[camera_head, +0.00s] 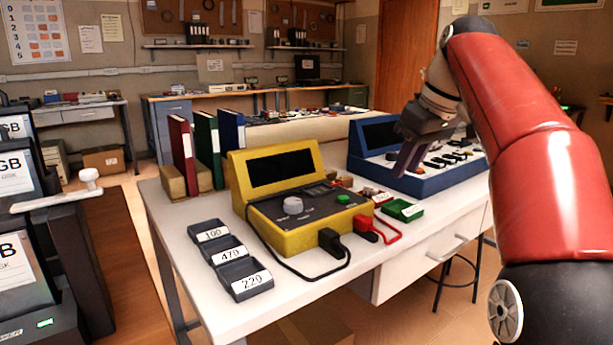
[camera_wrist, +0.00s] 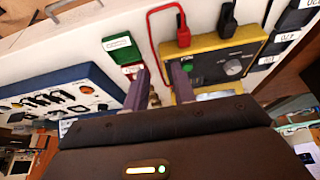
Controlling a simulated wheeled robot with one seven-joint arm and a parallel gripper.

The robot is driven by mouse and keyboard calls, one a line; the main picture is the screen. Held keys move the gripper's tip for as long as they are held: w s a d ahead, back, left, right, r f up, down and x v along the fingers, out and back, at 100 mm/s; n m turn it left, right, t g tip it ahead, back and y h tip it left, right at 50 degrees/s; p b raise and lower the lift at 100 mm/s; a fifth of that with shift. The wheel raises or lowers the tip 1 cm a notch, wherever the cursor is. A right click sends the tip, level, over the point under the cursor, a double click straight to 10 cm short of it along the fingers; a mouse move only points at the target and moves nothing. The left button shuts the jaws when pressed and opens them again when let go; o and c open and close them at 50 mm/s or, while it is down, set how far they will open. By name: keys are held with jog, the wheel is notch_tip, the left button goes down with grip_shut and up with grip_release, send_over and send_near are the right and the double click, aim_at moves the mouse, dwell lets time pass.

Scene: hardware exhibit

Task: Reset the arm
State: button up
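My red and silver arm (camera_head: 520,130) reaches in from the right, raised over the bench. My gripper (camera_head: 405,164) hangs in front of the blue device (camera_head: 430,186), pointing down. In the wrist view my gripper (camera_wrist: 160,82) has its two purple-grey fingers apart, with nothing seen held between them. Beyond the fingers lie the yellow device (camera_wrist: 210,68) on the right and the blue device (camera_wrist: 92,74) on the left. Whether the fingers touch anything is not clear.
The yellow device (camera_head: 285,238) has black and red plugs with cables. A green tray (camera_head: 403,209) lies to its right. Several dark bins (camera_head: 245,281) stand at the bench's (camera_head: 180,240) left front. Red, green and blue binders (camera_head: 206,148) stand upright behind them.

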jog(key=s+a+f+m+t+h, duration=0.2)
jog(key=s+f+m, duration=0.5)
jog(key=s+f, duration=1.8)
jog(key=shift+s+a+f+h, duration=0.25)
jog(key=shift+a+f+h, duration=0.1)
jog(key=shift+f, duration=0.3)
